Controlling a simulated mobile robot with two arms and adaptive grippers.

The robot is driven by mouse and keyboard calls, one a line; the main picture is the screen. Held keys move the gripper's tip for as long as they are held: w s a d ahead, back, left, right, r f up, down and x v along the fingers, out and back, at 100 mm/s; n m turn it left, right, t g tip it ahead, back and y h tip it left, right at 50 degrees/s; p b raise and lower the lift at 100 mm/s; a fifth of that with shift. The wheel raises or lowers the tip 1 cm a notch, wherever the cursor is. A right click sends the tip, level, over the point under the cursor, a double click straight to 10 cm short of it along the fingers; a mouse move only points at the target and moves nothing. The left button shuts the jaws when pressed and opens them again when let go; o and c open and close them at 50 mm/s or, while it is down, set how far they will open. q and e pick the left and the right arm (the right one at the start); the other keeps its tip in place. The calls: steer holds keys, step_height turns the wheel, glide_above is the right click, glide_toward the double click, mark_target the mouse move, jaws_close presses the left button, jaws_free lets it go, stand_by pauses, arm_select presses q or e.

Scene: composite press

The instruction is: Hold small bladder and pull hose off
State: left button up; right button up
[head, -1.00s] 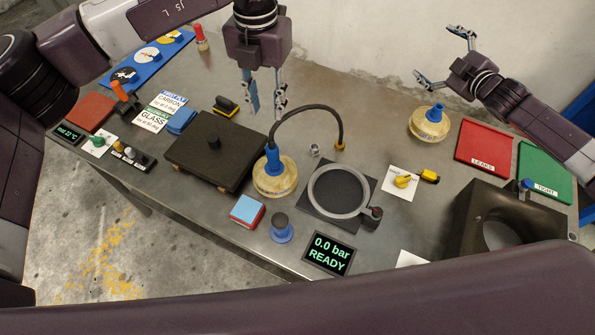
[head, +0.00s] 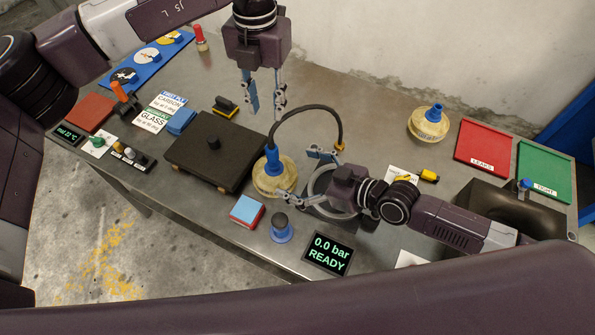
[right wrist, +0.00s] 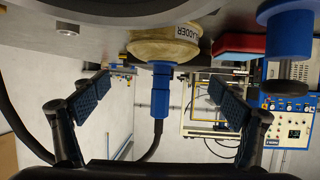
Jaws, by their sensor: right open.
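A yellowish bladder (head: 268,182) with a blue neck stands upright on the table. A black hose (head: 318,109) arches from its neck to a brass fitting at the right. The right wrist view shows the bladder (right wrist: 160,48) upside down, its blue neck and the hose (right wrist: 151,147) between the fingers. My right gripper (head: 301,176) is open, just right of the bladder, fingers pointing at it, with nothing held. My left gripper (head: 265,107) points down above the back of the table, left of the hose arch; its fingers are apart and empty.
A black plate (head: 190,160) lies left of the bladder. A blue-and-red block (head: 246,210), a blue knob (head: 281,232) and a display reading 0.0 bar READY (head: 327,254) stand in front. Another bladder (head: 428,124) and red (head: 485,144) and green (head: 545,168) trays lie right.

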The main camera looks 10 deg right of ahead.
mark_target(279, 168)
steer(key=shift+a+f, duration=0.1)
steer(key=shift+a, duration=0.25)
steer(key=x, duration=0.7)
steer(key=shift+w, duration=0.15)
steer(key=shift+c, duration=0.5)
